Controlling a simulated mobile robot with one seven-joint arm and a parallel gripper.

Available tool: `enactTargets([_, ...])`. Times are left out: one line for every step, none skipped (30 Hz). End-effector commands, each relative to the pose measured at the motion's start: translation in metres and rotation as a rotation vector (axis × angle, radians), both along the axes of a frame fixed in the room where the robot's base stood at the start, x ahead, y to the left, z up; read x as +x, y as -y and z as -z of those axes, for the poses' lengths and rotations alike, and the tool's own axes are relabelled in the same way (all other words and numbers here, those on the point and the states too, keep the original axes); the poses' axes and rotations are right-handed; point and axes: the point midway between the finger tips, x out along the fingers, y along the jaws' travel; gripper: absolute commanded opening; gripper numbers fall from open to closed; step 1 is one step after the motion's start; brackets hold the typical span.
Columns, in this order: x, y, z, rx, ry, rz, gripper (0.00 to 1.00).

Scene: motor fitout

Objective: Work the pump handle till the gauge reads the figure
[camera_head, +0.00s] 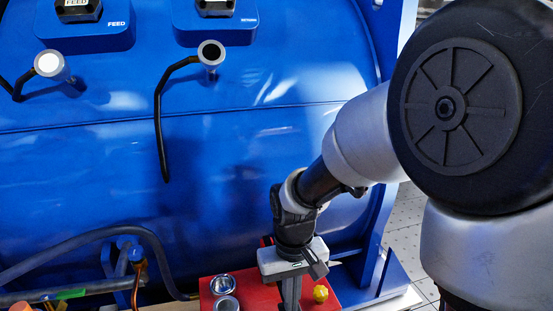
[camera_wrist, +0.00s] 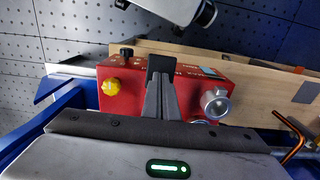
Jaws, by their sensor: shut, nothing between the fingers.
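A red box (camera_head: 262,296) stands on the bench below the blue housing; I take it for the pump unit. It has a yellow knob (camera_head: 320,293) and two silver round fittings (camera_head: 223,285); no figure is readable on them. In the wrist view the red box (camera_wrist: 130,98) also shows a small black knob (camera_wrist: 126,54) and a silver round fitting (camera_wrist: 215,101). My gripper (camera_wrist: 160,68) is shut and empty, its fingers over the middle of the red box. I cannot tell whether they touch it. No pump handle is clearly identifiable; my gripper hides part of the box.
The large blue housing (camera_head: 110,165) fills the back, with two silver-ended stubs (camera_head: 211,54) and a hanging black cable (camera_head: 160,130). Dark hoses and an orange-brown pipe (camera_head: 136,285) lie left of the box. The box rests near a wooden board (camera_wrist: 262,95).

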Motion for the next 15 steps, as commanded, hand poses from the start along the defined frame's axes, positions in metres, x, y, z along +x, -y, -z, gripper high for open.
enactTargets([0.001,0.0,-0.006,0.001,0.004,0.0,0.0])
enactTargets([0.001,0.0,-0.01,0.001,0.004,0.0,0.0])
enactTargets([0.0,0.0,-0.015,0.001,0.004,0.0,0.0])
enactTargets([0.0,0.0,-0.019,0.001,0.004,0.0,0.0])
enactTargets([0.0,0.0,-0.023,0.001,0.005,0.0,0.0])
enactTargets([-0.001,0.0,-0.029,0.001,0.004,0.0,0.0])
enactTargets([-0.001,0.0,-0.034,0.001,0.004,0.0,0.0])
enactTargets([-0.002,0.001,-0.038,0.001,0.004,0.0,0.0])
enactTargets([-0.003,0.001,-0.044,0.001,0.004,0.0,0.0])
enactTargets([-0.003,0.001,-0.048,0.001,0.003,0.0,0.0])
enactTargets([-0.004,0.001,-0.052,0.001,0.003,0.0,0.0])
enactTargets([-0.005,0.001,-0.057,0.001,0.002,0.0,0.0])
enactTargets([-0.005,0.002,-0.062,0.001,0.002,0.0,0.0])
enactTargets([-0.006,0.002,-0.066,0.0,0.001,0.0,0.0])
enactTargets([-0.006,0.002,-0.07,0.0,0.001,0.0,0.0])
